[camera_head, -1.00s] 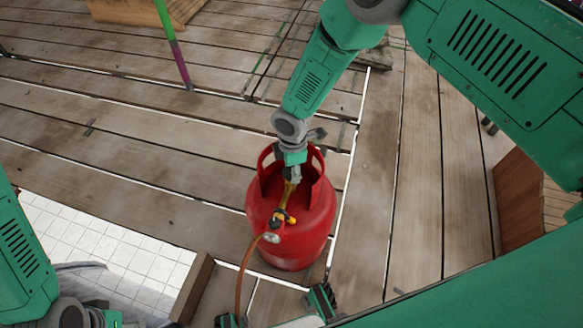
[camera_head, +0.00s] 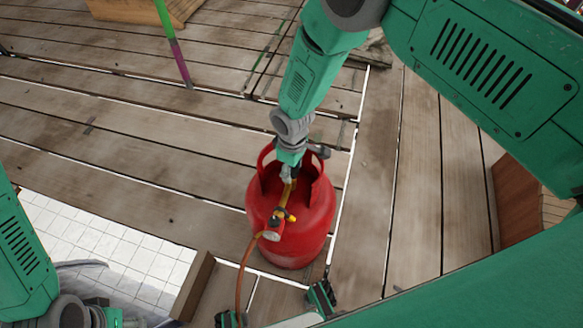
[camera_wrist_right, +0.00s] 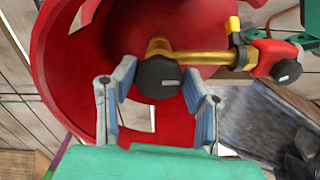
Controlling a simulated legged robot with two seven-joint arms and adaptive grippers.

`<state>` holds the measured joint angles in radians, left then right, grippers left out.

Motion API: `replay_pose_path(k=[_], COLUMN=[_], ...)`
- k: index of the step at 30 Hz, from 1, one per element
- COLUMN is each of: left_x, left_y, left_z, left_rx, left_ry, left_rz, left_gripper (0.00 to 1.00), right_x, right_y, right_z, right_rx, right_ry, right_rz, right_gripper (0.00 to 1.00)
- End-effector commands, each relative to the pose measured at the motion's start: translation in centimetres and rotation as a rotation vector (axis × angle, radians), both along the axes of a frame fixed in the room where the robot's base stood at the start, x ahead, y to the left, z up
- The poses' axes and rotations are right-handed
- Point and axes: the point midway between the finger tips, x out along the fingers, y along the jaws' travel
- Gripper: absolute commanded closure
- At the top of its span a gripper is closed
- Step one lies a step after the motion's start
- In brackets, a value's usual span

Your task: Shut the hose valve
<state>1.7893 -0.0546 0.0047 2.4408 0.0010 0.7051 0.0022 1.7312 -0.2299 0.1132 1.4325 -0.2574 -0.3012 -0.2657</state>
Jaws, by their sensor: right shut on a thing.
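A red gas cylinder (camera_head: 318,210) stands upright on the planks, with a red collar around its top. A brass valve (camera_wrist_right: 200,57) sits inside the collar, with a black knob (camera_wrist_right: 158,77) at one end and a red fitting (camera_wrist_right: 275,60) at the other. A small yellow lever (camera_wrist_right: 233,27) sticks up near the fitting. My right gripper (camera_head: 287,178) reaches down into the collar; in the wrist view its two fingers (camera_wrist_right: 155,88) are on either side of the black knob, shut on it. My left gripper (camera_head: 112,318) shows only partly at the bottom left; its fingers are hidden.
An orange hose (camera_head: 242,275) runs down from the fitting. The red collar wall surrounds the right gripper closely. A green and purple pole (camera_head: 178,55) and a wooden box (camera_head: 140,10) stand at the back left. The planks left of the cylinder are clear.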

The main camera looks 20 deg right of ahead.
Motion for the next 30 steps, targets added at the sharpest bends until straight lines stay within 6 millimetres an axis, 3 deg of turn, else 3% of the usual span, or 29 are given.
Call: replay_pose_path(k=[20,21,22,30], left_x=[0.01,0.0,0.0,0.01], left_y=[0.0,0.0,0.0,0.0], left_z=[0.04,0.04,0.04,0.03], left_rx=[0.0,0.0,0.0,0.0], left_ry=[0.0,0.0,0.0,0.0], left_rz=[0.0,0.0,0.0,0.0], left_gripper=[0.6,0.6,0.6,0.6], right_x=[0.47,0.46,0.44,0.17], right_y=[-0.15,-0.14,-0.13,0.01], right_z=[0.27,0.26,0.25,0.1], right_rx=[-0.001,-0.001,-0.001,-0.001], right_ry=[-0.011,-0.011,-0.009,-0.004], right_rz=[-0.061,-0.061,-0.061,-0.058], right_gripper=[0.89,0.46,0.39,0.39])
